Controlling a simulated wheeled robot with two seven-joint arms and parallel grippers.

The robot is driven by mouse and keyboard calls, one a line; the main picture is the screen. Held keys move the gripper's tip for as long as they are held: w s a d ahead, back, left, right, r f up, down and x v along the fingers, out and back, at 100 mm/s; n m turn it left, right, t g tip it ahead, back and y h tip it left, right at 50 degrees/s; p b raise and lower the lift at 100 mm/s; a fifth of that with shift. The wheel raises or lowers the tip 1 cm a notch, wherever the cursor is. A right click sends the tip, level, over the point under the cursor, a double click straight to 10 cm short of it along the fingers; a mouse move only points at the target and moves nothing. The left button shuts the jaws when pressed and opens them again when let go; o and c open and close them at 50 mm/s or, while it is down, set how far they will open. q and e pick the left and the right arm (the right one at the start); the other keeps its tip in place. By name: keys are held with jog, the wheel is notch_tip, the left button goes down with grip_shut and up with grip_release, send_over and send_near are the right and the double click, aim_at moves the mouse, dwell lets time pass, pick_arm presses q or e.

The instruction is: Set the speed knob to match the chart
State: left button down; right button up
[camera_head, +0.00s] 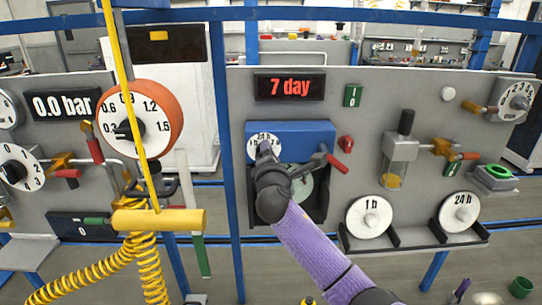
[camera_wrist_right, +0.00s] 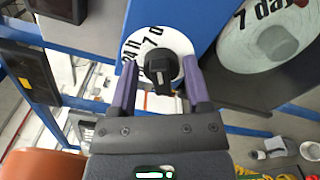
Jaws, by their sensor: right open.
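The speed knob (camera_wrist_right: 160,68) is black, on a white dial marked "24 h" and "7 d" in the right wrist view. The dial (camera_head: 262,146) is at the left of a blue box (camera_head: 305,132) in the head view, partly covered by my right gripper. My right gripper (camera_wrist_right: 160,80) is open, its two purple fingers on either side of the knob; contact cannot be told. A round chart (camera_wrist_right: 262,38) marked "7 day" sits below the blue box; in the head view my arm partly hides it. A display (camera_head: 290,87) reads "7 day" in red. My left gripper is out of view.
Spare discs marked "1 h" (camera_head: 369,216) and "24 h" (camera_head: 459,212) stand on a shelf at right. A red-handled lever (camera_head: 337,163) is close right of my gripper. A yellow handle (camera_head: 158,219) hangs at left on a yellow strap near a blue post.

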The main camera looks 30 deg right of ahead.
jog(key=v, duration=1)
